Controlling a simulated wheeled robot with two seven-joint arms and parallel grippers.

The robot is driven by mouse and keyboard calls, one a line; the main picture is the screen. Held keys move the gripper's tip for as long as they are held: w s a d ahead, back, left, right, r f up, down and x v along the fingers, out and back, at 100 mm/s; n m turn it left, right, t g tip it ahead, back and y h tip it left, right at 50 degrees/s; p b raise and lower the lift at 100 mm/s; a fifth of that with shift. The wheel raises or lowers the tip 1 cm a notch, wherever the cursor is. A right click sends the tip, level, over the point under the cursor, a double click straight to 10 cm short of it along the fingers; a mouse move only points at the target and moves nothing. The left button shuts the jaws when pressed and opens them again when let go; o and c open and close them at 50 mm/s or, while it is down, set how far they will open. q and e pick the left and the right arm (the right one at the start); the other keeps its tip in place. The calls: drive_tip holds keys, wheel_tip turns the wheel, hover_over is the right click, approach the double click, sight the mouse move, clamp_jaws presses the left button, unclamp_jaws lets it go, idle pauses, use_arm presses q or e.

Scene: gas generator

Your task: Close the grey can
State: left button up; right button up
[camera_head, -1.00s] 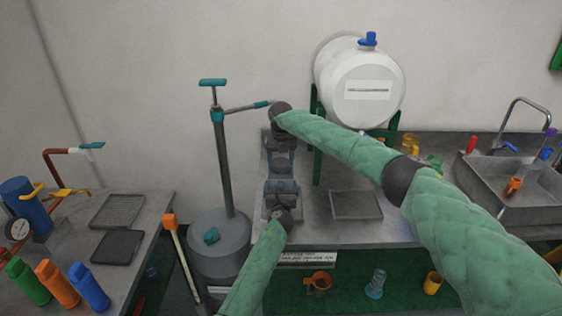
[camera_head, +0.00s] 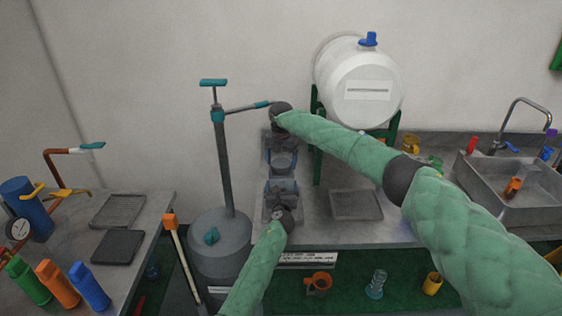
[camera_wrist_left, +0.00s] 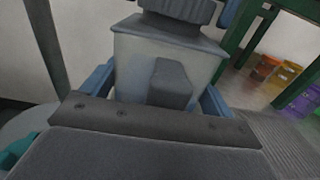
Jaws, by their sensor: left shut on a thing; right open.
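The grey can (camera_head: 283,162) is a small grey vessel on the worktop, between my two grippers and partly hidden by them. In the left wrist view, the can (camera_wrist_left: 130,70) has flat, tapering sides and a darker block on its near face. My left gripper (camera_head: 282,184) is shut on the can from the near side, its bluish fingers along both sides in the left wrist view. My right gripper (camera_head: 282,147) is open at the far side of the can. A dark ribbed piece (camera_wrist_left: 180,10) sits above the can's top; I cannot tell whether it is a lid.
A grey drum with a pump (camera_head: 222,242) stands left of the worktop. A white tank (camera_head: 345,85) on a green stand is behind right. An empty tray (camera_head: 356,204) lies right of the can. A sink (camera_head: 515,185) is at the far right.

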drive_tip(key=shift+r, duration=2.25)
drive_tip(key=shift+w+d+r, duration=0.15)
drive_tip(key=shift+w+r, duration=0.1)
drive_tip(key=shift+r, duration=0.4)
drive_tip(key=shift+w+d+r, duration=0.15)
drive_tip(key=shift+w+r, duration=0.05)
drive_tip(key=shift+r, duration=0.4)
drive_tip(key=shift+d+r, duration=0.1)
drive_tip(key=shift+r, duration=0.25)
drive_tip(key=n, duration=0.3)
drive_tip(key=shift+s+r+n, duration=0.1)
drive_tip(key=shift+r+n, duration=0.15)
drive_tip(key=shift+n, duration=0.05)
drive_tip(key=n, duration=0.5)
drive_tip(key=shift+s+a+f, duration=0.1)
drive_tip(key=shift+s+a, duration=0.1)
drive_tip(key=shift+a, duration=0.05)
drive_tip(key=n, duration=0.4)
drive_tip(key=shift+s+a, duration=0.1)
drive_tip(key=shift+s, duration=0.05)
drive_tip(key=n, duration=0.4)
drive_tip(key=shift+n, duration=0.4)
